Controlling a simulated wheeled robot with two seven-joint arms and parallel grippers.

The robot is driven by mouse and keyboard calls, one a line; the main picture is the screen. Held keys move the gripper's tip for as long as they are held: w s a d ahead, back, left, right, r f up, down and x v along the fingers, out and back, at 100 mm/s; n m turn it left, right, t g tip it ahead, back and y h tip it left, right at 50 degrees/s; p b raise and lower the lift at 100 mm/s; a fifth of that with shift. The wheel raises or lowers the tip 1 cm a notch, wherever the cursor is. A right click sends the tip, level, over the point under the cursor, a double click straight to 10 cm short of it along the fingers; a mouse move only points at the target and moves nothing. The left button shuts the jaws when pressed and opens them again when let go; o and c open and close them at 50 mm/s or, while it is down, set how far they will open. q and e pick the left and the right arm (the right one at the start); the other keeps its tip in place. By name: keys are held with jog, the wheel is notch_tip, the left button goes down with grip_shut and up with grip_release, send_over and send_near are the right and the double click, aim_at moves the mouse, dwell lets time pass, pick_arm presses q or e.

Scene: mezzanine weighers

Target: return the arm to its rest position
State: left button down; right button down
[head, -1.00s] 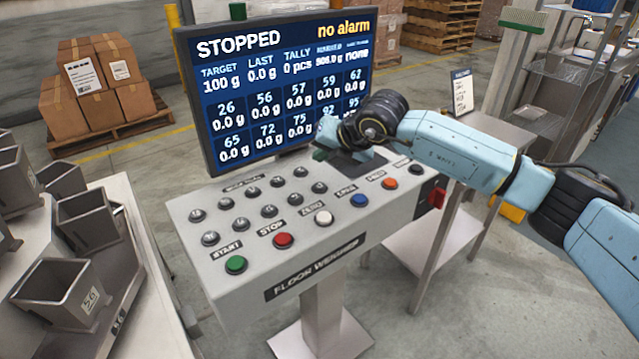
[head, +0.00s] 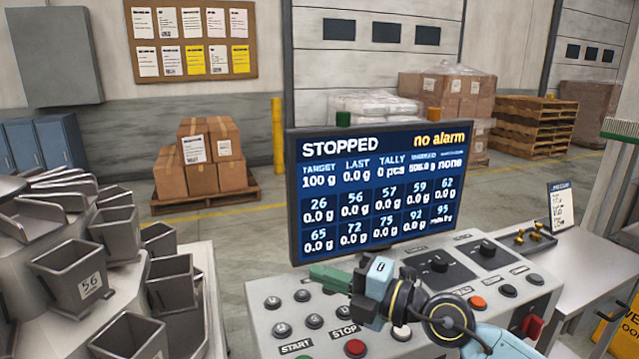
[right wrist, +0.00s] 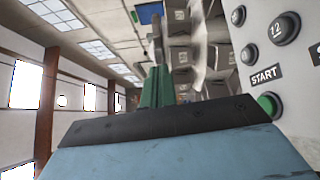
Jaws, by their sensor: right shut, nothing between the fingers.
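My right arm (head: 490,345) comes in from the lower right of the head view, in front of the control panel (head: 268,300). Its gripper (head: 318,275) has green fingers pointing left, above the panel's keys. The fingers are shut with nothing between them. In the right wrist view the shut green fingers (right wrist: 156,88) point away, and the panel's keys (right wrist: 283,28) and green START button (right wrist: 270,104) are at the right. My left gripper is not in view.
The display (head: 375,190) behind the panel reads STOPPED and "no alarm". Grey weigh buckets (head: 75,275) stand at the left. A side table (head: 600,270) is at the right. Boxes on a pallet (head: 205,165) stand behind, with open floor before them.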

jog(key=s+d+m+t+h, duration=0.2)
jog(key=d+m+t+h, duration=0.9)
jog(key=m, duration=0.8)
jog(key=s+d+f+m+g+h, duration=0.3)
jog(key=d+f+m, duration=0.1)
jog(key=f+m, duration=0.15)
jog(key=s+d+f+m+g+h, duration=0.2)
jog(key=s+d+f+m+h, duration=0.25)
jog(key=f, duration=0.25)
jog(key=s+f+g+y, duration=0.1)
jog(key=s+f+g, duration=0.55)
jog(key=s, duration=0.35)
jog(key=s+f+g+y, duration=0.2)
jog(key=s+f+g, duration=0.4)
jog(key=s, duration=0.5)
notch_tip(320, 180, down, 26)
jog(key=s+d, duration=0.1)
jog(key=s, duration=0.1)
jog(key=s+d+f+g, duration=0.1)
jog(key=s+d+f, duration=0.1)
jog(key=s+f, duration=1.2)
jog(key=shift+s+d, duration=0.4)
jog(key=shift+s, duration=0.4)
